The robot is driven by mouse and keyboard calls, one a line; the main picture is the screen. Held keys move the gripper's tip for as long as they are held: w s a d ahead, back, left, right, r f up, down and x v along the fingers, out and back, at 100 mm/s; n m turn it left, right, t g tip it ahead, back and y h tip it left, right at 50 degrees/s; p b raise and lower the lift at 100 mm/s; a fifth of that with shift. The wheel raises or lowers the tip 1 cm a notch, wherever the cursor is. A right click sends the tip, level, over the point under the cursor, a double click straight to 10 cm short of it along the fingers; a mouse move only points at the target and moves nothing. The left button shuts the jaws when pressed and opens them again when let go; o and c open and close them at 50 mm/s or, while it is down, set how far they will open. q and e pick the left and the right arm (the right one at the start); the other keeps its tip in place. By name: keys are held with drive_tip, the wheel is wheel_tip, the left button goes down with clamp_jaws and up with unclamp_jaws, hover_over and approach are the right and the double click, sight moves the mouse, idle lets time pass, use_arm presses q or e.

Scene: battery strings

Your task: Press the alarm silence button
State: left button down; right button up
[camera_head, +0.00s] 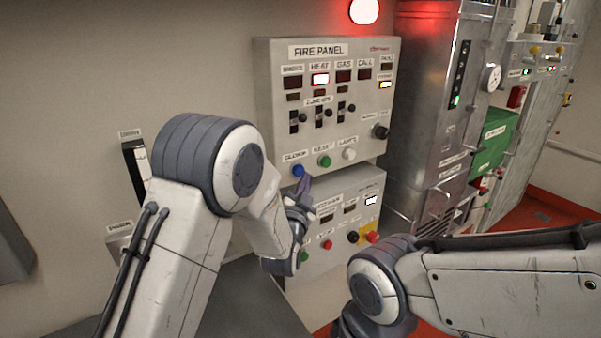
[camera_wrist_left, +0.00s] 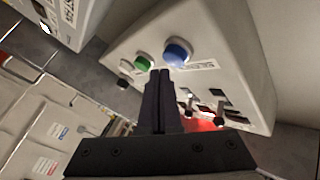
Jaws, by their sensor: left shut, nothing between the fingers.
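The fire panel (camera_head: 325,90) is a pale grey box on the wall, with a row of buttons along its lower edge. A blue button (camera_head: 298,170) is at the left of that row, under a small label too blurred to read surely. The blue button also shows in the left wrist view (camera_wrist_left: 178,52). A green button (camera_head: 325,161) is beside it, also in the wrist view (camera_wrist_left: 143,62). My left gripper (camera_head: 306,180) is shut and empty, its tips just below and right of the blue button. In the wrist view the fingertips (camera_wrist_left: 160,73) appear close to it; I cannot tell whether they touch.
A white button (camera_head: 349,154) and a black knob (camera_head: 381,131) are farther right on the panel. A second panel (camera_head: 345,222) with red, yellow and black controls is directly below. A metal cabinet (camera_head: 425,110) stands to the right. A red lamp (camera_head: 364,11) glows above.

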use_arm(q)
drive_tip(key=shift+w+a, duration=0.25)
drive_tip(key=shift+w, duration=0.05)
drive_tip(key=shift+w+a+b, duration=0.45)
drive_tip(key=shift+w+b, duration=0.05)
drive_tip(key=shift+w, duration=0.1)
idle(0.8)
drive_tip(key=shift+s+d, duration=0.1)
idle(0.4)
drive_tip(key=shift+s+d+b, duration=0.35)
drive_tip(key=shift+s+d, duration=0.25)
drive_tip(key=shift+s, duration=0.25)
drive_tip(key=shift+s+d+b, duration=0.35)
drive_tip(key=shift+s+d, duration=0.4)
drive_tip(key=shift+s, duration=0.25)
drive_tip(key=shift+s+d+b, duration=0.35)
drive_tip(key=shift+s+d, duration=0.35)
drive_tip(key=shift+s, duration=0.3)
